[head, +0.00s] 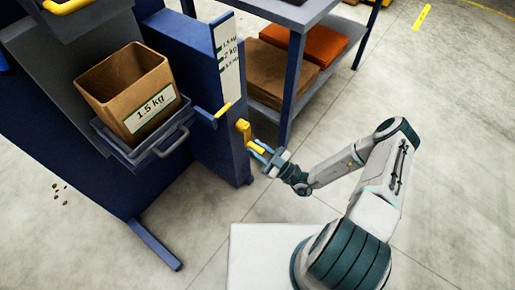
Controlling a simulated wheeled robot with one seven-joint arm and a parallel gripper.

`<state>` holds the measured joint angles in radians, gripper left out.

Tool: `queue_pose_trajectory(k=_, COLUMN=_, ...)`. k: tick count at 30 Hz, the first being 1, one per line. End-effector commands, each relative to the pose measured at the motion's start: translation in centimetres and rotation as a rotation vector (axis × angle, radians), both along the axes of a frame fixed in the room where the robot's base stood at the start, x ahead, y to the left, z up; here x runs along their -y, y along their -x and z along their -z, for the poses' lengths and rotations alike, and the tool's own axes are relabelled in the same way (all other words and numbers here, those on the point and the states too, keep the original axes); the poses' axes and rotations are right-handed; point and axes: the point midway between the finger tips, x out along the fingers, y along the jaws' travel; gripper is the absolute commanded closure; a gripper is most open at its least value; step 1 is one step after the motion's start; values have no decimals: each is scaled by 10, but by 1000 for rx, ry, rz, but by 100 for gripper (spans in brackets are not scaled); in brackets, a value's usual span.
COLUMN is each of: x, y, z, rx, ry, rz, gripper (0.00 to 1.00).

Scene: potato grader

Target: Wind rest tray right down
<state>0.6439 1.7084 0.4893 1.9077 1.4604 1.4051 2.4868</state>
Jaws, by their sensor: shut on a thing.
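The rest tray (142,158) is a dark blue shelf with a front handle, on the front of the blue grader (205,95). An open brown box (120,82) labelled 1.5 kg stands on it, slightly tilted in the view. A white upright scale (228,58) shows several kg marks. A yellow pointer (223,110) sits near its bottom end, below the marks. A yellow crank (243,128) is on the grader's side, below and right of the pointer. My gripper (262,150) is shut on the crank's handle, whose grip is partly hidden by the fingers.
A blue rack (291,85) with brown and orange stacks (310,42) stands close behind my gripper. A blue foot bar (155,245) of the grader sticks out over the floor. A few small brown bits lie on the floor at left. Floor at right is clear.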

Motion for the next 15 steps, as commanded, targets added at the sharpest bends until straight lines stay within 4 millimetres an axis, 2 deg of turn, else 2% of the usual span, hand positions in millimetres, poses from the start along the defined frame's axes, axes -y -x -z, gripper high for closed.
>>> queue_pose_trajectory(k=1, x=0, y=2, z=0, rx=-3, ry=-1, rz=-3, gripper=100)
queue_pose_trajectory(k=2, x=0, y=2, z=0, rx=-3, ry=-1, rz=-3, gripper=68)
queue_pose_trajectory(k=3, x=0, y=2, z=0, rx=-2, ry=-1, rz=-3, gripper=57)
queue_pose_trajectory(k=15, x=5, y=4, z=3, rx=-1, ry=1, rz=-2, gripper=55)
